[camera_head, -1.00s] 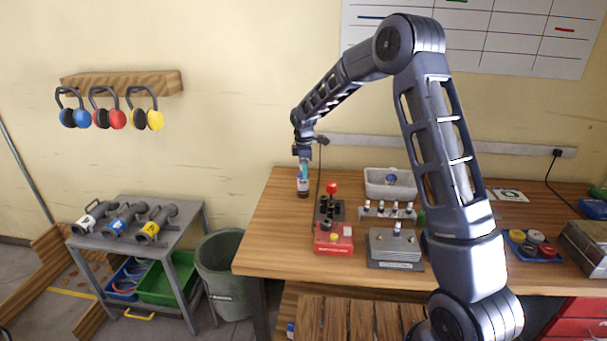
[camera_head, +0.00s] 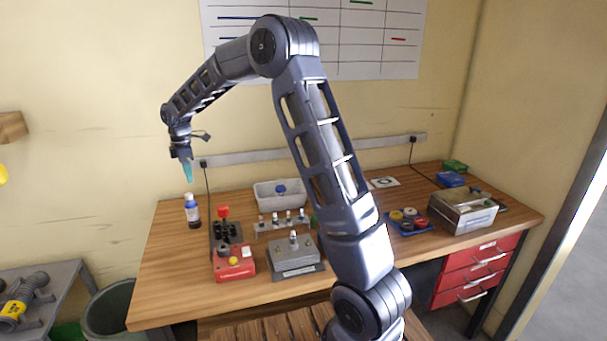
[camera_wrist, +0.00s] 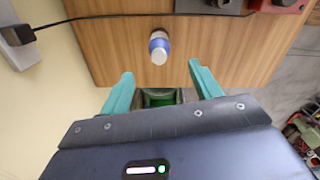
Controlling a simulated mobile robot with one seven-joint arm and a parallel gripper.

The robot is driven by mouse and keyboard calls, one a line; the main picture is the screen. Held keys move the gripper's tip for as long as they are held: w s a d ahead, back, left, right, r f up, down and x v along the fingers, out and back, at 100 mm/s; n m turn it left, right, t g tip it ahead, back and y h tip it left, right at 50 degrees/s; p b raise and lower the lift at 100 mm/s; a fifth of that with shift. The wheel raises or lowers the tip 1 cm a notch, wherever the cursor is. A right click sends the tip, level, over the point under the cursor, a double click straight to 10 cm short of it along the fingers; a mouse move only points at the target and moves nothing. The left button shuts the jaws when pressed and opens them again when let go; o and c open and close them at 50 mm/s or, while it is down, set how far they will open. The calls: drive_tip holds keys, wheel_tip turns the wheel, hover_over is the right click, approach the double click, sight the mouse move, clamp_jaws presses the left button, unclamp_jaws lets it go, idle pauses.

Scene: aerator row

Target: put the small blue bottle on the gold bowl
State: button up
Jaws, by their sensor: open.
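A small bottle with a pale cap, a blue-and-white label and a dark base (camera_head: 191,210) stands upright near the table's left end. It also shows in the wrist view (camera_wrist: 159,47), beyond the fingertips, with its pale cap facing the camera. My gripper (camera_head: 188,172) hangs just above the bottle in the head view, apart from it. In the wrist view its two teal fingers (camera_wrist: 160,72) are spread with nothing between them. I see no gold bowl in either current view.
Right of the bottle stand a red-and-black joystick box (camera_head: 233,262), a rack of small vials (camera_head: 283,228), a grey block (camera_head: 295,258) and a white basin (camera_head: 270,199). A blue tray (camera_head: 392,228) holds coloured round pieces. Bare wood lies in front of the bottle.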

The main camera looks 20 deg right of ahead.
drive_tip(key=s+d+r+m+t, duration=0.1)
drive_tip(key=s+d+r+m, duration=0.5)
drive_tip(key=d, duration=0.6)
drive_tip(key=s+d+r+m+t, duration=0.1)
drive_tip(key=s+d+r+m, duration=0.3)
drive_tip(key=s+d+r, duration=0.65)
drive_tip(key=s+d+f+m+t, duration=0.1)
drive_tip(key=s+d+f+m, duration=0.2)
drive_tip(key=s+d+m, duration=0.2)
drive_tip(key=s+d+f+m+t, duration=0.1)
drive_tip(key=s+d+f+m, duration=0.2)
drive_tip(key=s+d, duration=0.8)
drive_tip(key=s+m, duration=0.2)
drive_tip(key=s, duration=0.2)
drive_tip(key=shift+s+m, duration=0.3)
drive_tip(key=shift+s, duration=0.1)
